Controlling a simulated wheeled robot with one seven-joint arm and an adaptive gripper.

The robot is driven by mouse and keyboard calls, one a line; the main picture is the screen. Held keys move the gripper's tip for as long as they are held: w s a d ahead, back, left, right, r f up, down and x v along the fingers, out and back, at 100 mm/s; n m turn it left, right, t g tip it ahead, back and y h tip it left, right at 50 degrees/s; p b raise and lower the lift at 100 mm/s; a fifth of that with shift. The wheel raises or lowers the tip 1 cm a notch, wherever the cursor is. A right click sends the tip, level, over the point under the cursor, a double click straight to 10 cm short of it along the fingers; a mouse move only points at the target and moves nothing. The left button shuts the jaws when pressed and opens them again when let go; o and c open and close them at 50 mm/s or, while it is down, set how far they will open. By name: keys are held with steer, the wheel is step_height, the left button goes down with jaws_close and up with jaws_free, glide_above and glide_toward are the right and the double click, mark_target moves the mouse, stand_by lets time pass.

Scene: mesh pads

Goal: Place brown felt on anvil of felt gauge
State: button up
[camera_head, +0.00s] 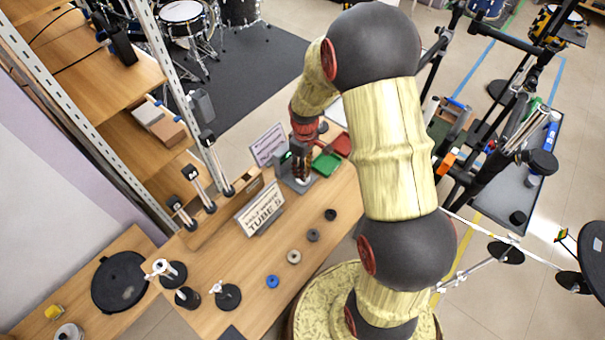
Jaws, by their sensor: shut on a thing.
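My gripper (302,172) points down at the felt gauge at the far end of the wooden table, small and partly hidden by its own links. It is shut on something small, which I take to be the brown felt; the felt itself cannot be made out.
A green tray (325,165) and a red tray (342,144) stand right of the gauge. A blue ring (272,281), beige ring (293,256), grey ring (313,235) and dark ring (330,214) lie along the table. A lettered sign (261,209) stands left of them.

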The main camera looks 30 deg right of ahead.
steer(key=shift+w+d+f, duration=0.15)
steer(key=shift+w+f, duration=0.35)
steer(key=shift+f, duration=0.15)
steer(key=shift+w+d+f, duration=0.15)
steer(key=shift+w+f, duration=0.35)
steer(key=shift+f, duration=0.1)
step_height(320, 180, down, 3)
steer(key=shift+w+f+b, duration=0.15)
steer(key=shift+b, duration=0.55)
steer(key=o, duration=0.7)
steer(key=shift+f, duration=0.1)
